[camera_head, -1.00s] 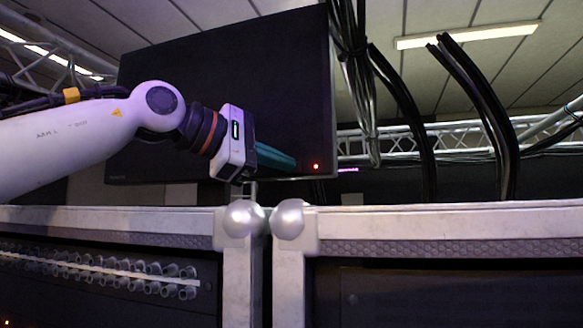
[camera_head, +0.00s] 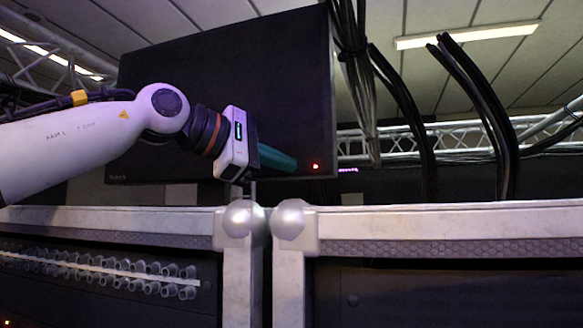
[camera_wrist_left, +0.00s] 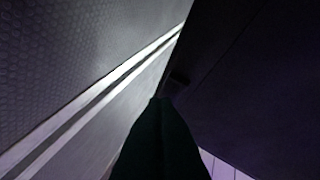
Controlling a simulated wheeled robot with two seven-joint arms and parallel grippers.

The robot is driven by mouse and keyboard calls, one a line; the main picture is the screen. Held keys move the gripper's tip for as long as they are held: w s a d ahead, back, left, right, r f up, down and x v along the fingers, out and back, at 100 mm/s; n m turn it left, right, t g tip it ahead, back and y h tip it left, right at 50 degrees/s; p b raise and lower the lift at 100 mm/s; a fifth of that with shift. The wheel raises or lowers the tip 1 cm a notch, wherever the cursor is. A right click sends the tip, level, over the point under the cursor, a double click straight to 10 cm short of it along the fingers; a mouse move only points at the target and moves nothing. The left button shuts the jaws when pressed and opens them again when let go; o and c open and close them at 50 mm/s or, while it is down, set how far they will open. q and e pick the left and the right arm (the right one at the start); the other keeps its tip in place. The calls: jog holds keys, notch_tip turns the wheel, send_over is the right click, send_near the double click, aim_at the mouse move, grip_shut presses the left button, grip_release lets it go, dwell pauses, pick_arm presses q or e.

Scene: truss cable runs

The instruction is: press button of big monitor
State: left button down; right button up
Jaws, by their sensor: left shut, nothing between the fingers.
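The big monitor (camera_head: 270,85) is a large dark screen behind my left arm in the head view. A small red light (camera_head: 315,167) glows at its lower right corner; I cannot make out a separate button shape there. My left gripper (camera_head: 293,164) has teal fingers, shut and empty, pointing right along the monitor's lower edge. Its tips are just left of the red light; whether they touch the monitor I cannot tell. In the left wrist view the dark fingers (camera_wrist_left: 160,140) point up beside a dark surface, with a small dark block just past the tips. My right gripper is not in view.
Two flight cases with pale edges and ball corners (camera_head: 288,220) stand below the monitor. The left case (camera_head: 110,220) holds a row of connectors. Black cables (camera_head: 400,95) hang right of the monitor, before a metal truss (camera_head: 460,140).

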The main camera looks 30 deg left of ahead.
pick_arm(q)
jog(key=shift+w+a, duration=0.15)
jog(key=shift+w, duration=0.25)
dwell(0.5)
jog(key=shift+s, duration=0.1)
jog(key=shift+s+d+b, duration=0.2)
jog(key=shift+s+b, duration=0.1)
jog(key=shift+s, duration=0.4)
jog(key=shift+s+d+f, duration=0.1)
jog(key=shift+s, duration=0.15)
jog(key=shift+s+d+b, duration=0.25)
jog(key=shift+s+b, duration=0.2)
jog(key=shift+s, duration=0.65)
jog(key=shift+s+d+b, duration=0.25)
jog(key=shift+s+b, duration=0.15)
jog(key=shift+s, duration=0.7)
jog(key=shift+w, duration=0.15)
